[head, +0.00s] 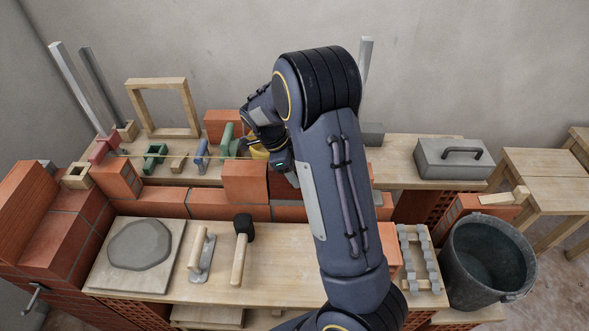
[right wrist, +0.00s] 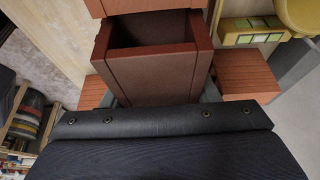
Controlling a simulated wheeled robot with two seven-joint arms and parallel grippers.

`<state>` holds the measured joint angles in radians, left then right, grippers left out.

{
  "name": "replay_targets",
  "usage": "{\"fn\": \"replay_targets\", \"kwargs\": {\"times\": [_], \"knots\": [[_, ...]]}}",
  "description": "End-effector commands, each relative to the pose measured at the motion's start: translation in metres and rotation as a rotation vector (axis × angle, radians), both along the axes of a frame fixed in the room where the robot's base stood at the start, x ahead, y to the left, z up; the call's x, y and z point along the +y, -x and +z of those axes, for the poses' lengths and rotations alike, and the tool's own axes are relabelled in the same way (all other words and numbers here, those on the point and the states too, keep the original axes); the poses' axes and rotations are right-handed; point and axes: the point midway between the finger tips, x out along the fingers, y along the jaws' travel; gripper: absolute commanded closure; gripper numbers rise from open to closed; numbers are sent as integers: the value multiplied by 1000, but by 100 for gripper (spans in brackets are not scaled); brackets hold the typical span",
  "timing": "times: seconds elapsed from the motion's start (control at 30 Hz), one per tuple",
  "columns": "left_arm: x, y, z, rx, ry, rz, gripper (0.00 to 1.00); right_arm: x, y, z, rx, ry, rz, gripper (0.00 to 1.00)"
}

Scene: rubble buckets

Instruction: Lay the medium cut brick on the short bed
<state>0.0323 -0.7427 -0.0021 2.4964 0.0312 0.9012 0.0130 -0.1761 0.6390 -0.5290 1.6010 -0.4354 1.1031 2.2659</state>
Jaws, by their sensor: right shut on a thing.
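My right arm reaches across the head view to the brick wall. My right gripper (head: 281,170) is at the wall's upper course, largely hidden behind my arm. In the right wrist view it is shut on a dark red brick (right wrist: 155,78), with a finger on each side. I take this to be the medium cut brick; its size is hard to judge. A dark hollow or gap shows at its far end, before another red piece (right wrist: 150,5). A raised orange brick (head: 244,182) stands just left of the gripper in the head view. I cannot make out the short bed.
The front bench holds a board with a grey slab (head: 139,245), a float (head: 201,254) and a mallet (head: 241,248). A black bucket (head: 487,262) stands right. A grey block with a handle (head: 452,158) and small tools (head: 200,155) lie on the back planks.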

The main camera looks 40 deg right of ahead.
Motion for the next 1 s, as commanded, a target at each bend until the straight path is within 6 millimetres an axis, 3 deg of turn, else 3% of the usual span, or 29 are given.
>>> {"fn": "replay_targets", "kwargs": {"times": [0.67, 0.7, 0.87, 1.0], "knots": [[0, 0, -7, 0, 0, 0, 64, 0, 0, -8, -1, 1, 0, 90], [0, 0, -6, 0, 0, 0, 64, 0, 0, -7, -1, 0, 0, 43], [0, 0, -6, 0, 0, 0, 64, 0, 0, -7, -1, 1, 0, 22], [0, 0, -6, 0, 0, 0, 64, 0, 0, -8, 0, 0, 0, 20]]}}
